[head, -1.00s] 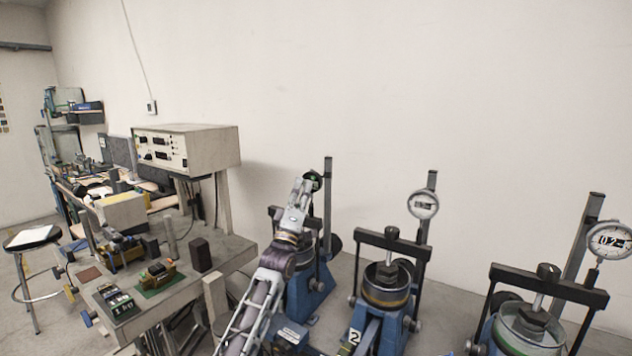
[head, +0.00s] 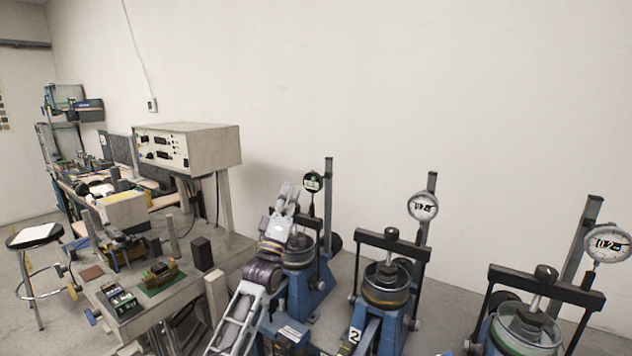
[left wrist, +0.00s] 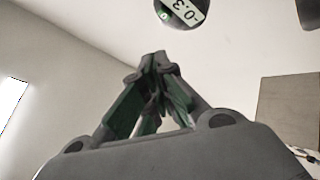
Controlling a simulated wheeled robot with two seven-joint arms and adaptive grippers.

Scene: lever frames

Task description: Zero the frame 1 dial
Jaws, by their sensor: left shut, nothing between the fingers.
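The frame 1 dial (head: 313,182) is a small dark round gauge on the post of the leftmost blue lever frame (head: 312,283). In the left wrist view the dial (left wrist: 182,11) is cut by the top edge and reads about -0.3, tilted, with a green spot beside the digits. My left gripper (head: 289,187) is just left of the dial in the head view, with a visible gap between them. In the left wrist view its fingertips (left wrist: 160,57) are together, empty, and below the dial. My right gripper is not in view.
Frame 2 (head: 382,303) and another lever frame (head: 520,328) stand to the right, with pale round gauges (head: 423,206) and (head: 607,242). A bench (head: 215,262) with a beige instrument box (head: 187,148) stands left. The wall behind is bare.

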